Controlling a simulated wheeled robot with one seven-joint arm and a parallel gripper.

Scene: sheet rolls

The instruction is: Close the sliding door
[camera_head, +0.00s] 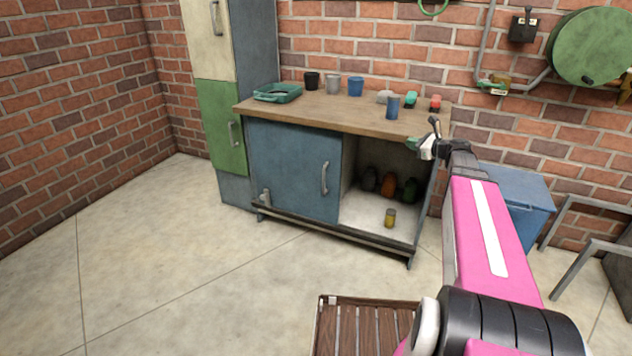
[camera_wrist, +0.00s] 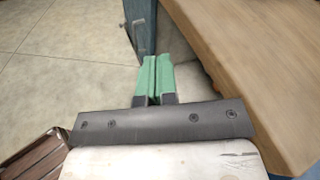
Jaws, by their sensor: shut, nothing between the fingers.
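The blue sliding door (camera_head: 292,168) covers the left part of the cabinet under the workbench. Its grey handle (camera_head: 324,177) is near the door's right edge. The right part of the cabinet stands open, with several bottles and a yellow jar (camera_head: 390,217) inside. My gripper (camera_head: 414,143) is in front of the open right part, just under the worktop edge, apart from the door handle. In the wrist view, my green fingers (camera_wrist: 154,80) are together with nothing between them. The door's edge and handle (camera_wrist: 144,50) show beyond the fingertips.
The wooden worktop (camera_head: 330,108) carries a green tray (camera_head: 277,93), cups and small items. A slatted wooden piece (camera_head: 365,325) stands on the floor in front. A blue bin (camera_head: 515,205) is right of the bench. The floor at the left is clear.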

